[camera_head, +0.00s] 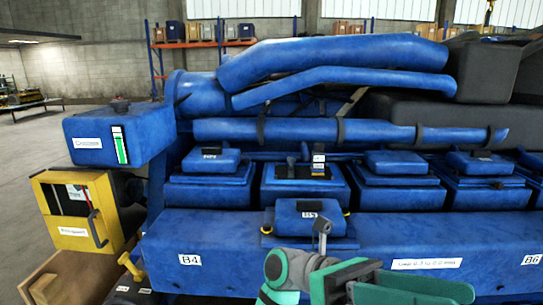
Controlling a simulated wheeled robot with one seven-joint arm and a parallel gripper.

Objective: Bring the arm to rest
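My arm (290,272) shows at the bottom middle of the head view as teal, green and grey parts, cut off by the lower edge. It is in front of the blue engine (400,228), below the small block marked B5 (310,218). I cannot make out two fingertips, so whether my gripper is open, shut or holding something does not show. A small grey piece (322,227) stands up just above the arm, in front of the B5 block; I cannot tell what it belongs to.
A blue box with a green gauge (120,140) juts out at the engine's left. Blue pipes (330,62) run above. The floor at the far left is open.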

